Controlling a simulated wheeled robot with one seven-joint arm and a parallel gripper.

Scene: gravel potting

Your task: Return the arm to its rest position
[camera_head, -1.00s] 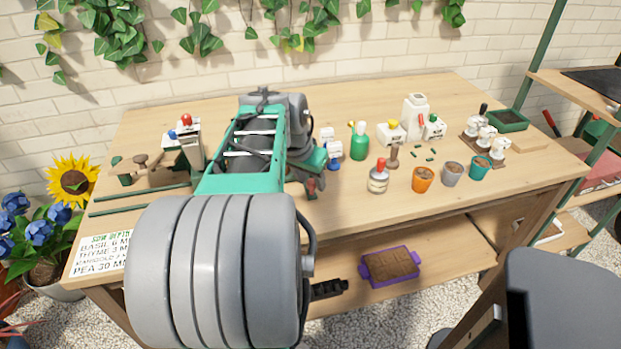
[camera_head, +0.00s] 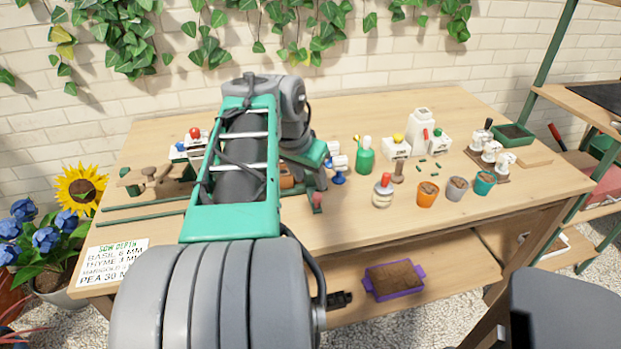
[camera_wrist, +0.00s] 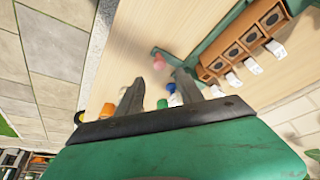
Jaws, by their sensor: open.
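My arm (camera_head: 245,210) reaches forward from the bottom of the head view over the left half of the wooden bench (camera_head: 370,225). It hides part of the bench top. In the wrist view my gripper (camera_wrist: 158,90) has its two dark fingers spread apart, with nothing held between them. It is above the bench, apart from the things there. A small red-topped item (camera_wrist: 158,62) lies beyond the fingertips. In the head view the fingers are hard to make out behind my arm.
An orange-brown rack with white tags (camera_wrist: 240,50) is right of the fingers in the wrist view. A green cup (camera_head: 365,160), a red-topped bottle (camera_head: 382,192), an orange pot (camera_head: 428,194) and a white bottle (camera_head: 420,122) stand right of my arm. A purple tray (camera_head: 394,281) is on the shelf below.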

